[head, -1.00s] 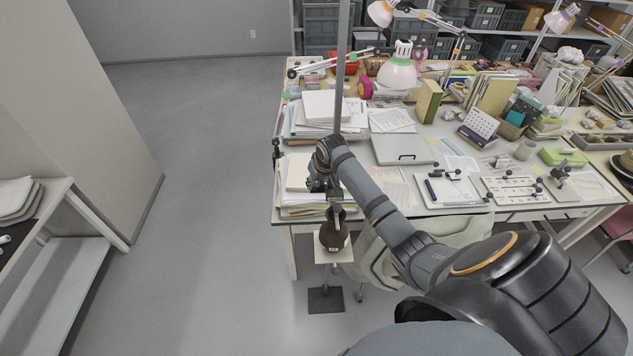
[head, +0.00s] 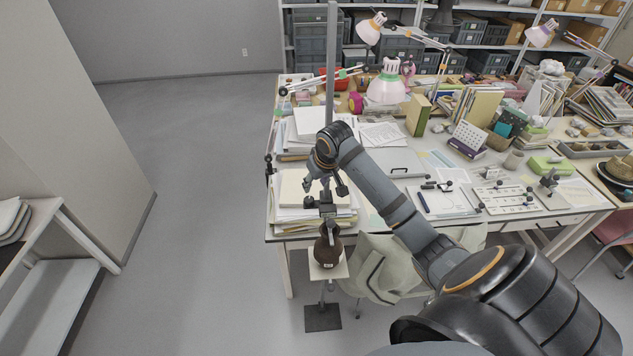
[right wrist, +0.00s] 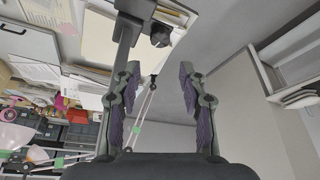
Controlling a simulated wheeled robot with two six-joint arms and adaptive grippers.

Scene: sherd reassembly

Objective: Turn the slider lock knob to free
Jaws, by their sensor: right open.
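A thin grey upright post (head: 331,60) stands in front of the table's left end. A dark slider block (head: 326,203) sits on it above a brown vessel (head: 328,250). My right gripper (head: 324,184) is open and empty, just above the slider. In the right wrist view its purple-padded fingers (right wrist: 159,75) are spread. A dark round knob (right wrist: 160,39) on the slider shows beyond the fingertips, between them sideways and apart from them. The knob's turned position cannot be told. My left gripper is not in view.
The vessel rests on a small pale platform (head: 342,268) above the stand's dark floor plate (head: 322,318). Paper stacks (head: 290,215) lie close behind the post. The table is crowded with lamps, books and trays. Floor to the left is clear.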

